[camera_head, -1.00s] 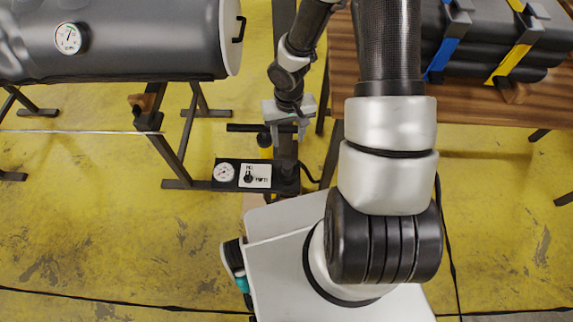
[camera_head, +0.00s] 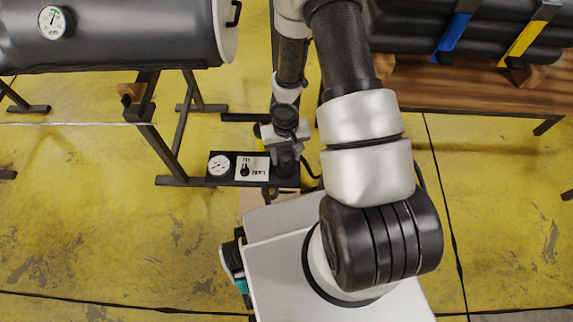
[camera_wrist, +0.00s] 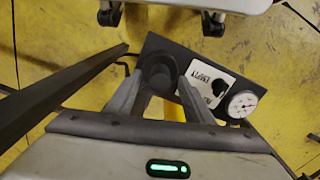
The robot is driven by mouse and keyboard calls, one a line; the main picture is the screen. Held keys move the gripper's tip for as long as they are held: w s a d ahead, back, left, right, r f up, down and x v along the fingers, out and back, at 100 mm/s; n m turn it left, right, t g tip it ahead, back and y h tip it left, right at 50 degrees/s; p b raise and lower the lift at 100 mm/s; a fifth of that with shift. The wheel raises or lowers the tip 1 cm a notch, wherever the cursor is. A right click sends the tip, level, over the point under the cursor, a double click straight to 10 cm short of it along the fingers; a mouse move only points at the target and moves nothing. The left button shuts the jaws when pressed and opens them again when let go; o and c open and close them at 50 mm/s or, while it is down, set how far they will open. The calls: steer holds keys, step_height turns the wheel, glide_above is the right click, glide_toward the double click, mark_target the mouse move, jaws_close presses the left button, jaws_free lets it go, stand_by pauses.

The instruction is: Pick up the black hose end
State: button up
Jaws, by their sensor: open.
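My gripper (camera_head: 285,150) is low over the dark gauge unit (camera_head: 228,182) at its right end. In the wrist view my gripper (camera_wrist: 162,80) is open, with its two fingers apart. A dark round upright piece (camera_wrist: 157,66) shows between and just past the fingertips; it may be the black hose end, but I cannot tell for sure. I cannot tell whether the fingers touch it. A thin black hose (camera_head: 310,174) curves out at the right of the gripper. The gauge unit in the wrist view (camera_wrist: 180,62) carries a white label plate and a round dial.
A large grey cylinder (camera_head: 130,35) lies on a dark metal stand (camera_head: 160,140) at the left. A wooden table (camera_head: 460,85) with strapped dark rolls stands at the right. A dark bar (camera_wrist: 60,88) runs close along the left of the wrist view. Yellow floor is open at the lower left.

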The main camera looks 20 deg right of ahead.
steer(key=shift+f, duration=0.65)
steer(key=shift+r, duration=0.1)
steer(key=c, duration=1.2)
